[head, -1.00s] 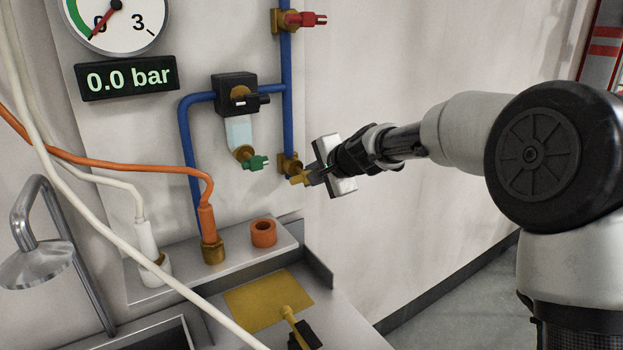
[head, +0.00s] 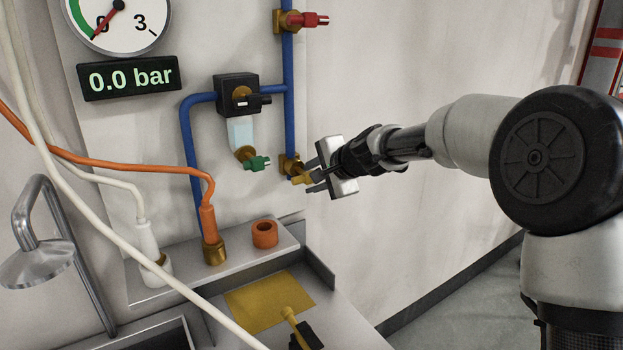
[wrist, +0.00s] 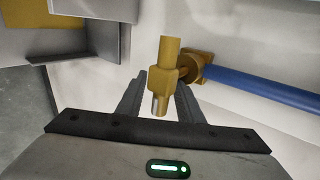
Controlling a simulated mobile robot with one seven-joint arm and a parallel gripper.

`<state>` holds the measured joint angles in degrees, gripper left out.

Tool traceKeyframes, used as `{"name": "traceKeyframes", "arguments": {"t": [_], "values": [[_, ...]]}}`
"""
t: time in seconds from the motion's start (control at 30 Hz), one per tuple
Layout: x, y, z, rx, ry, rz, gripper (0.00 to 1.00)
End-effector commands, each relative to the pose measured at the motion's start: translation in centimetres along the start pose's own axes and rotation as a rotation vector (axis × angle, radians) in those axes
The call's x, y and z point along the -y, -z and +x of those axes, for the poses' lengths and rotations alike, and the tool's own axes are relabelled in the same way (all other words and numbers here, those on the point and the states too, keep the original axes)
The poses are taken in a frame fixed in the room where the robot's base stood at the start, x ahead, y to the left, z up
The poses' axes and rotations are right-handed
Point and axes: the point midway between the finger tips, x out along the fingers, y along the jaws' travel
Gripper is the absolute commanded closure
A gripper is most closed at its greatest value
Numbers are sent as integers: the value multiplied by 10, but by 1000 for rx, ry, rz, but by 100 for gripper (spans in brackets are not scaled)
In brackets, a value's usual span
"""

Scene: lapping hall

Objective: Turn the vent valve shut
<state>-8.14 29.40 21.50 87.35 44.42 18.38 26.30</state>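A valve with a yellow handle (head: 301,179) sits at the lower end of the blue pipe; no label shows which valve is the vent valve. My gripper (head: 311,176) is at this handle, with one finger above it and one below. In the wrist view, the yellow handle (wrist: 169,56) stands between my two spread fingers (wrist: 161,85), with gaps showing on both sides. My gripper is open and holds nothing. The brass valve body (wrist: 196,66) joins the blue pipe (wrist: 262,88) to the right of the handle.
A green-handled valve (head: 256,163) is close to the left, and a red-handled valve (head: 308,20) is higher up. The gauge display (head: 128,78) reads 0.0 bar. Below are a metal ledge (head: 170,284) and an orange ring (head: 265,233). The wall right of the pipe is bare.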

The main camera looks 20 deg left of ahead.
Motion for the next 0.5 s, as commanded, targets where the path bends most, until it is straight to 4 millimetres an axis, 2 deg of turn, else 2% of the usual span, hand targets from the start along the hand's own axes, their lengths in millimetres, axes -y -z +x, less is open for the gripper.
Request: {"name": "traceKeyframes", "arguments": {"t": [0.17,0.27,0.5], "values": [[0,1,-6,-2,1,0,67],[1,2,-19,-5,2,0,67],[0,2,-75,-7,2,-1,67]]}}
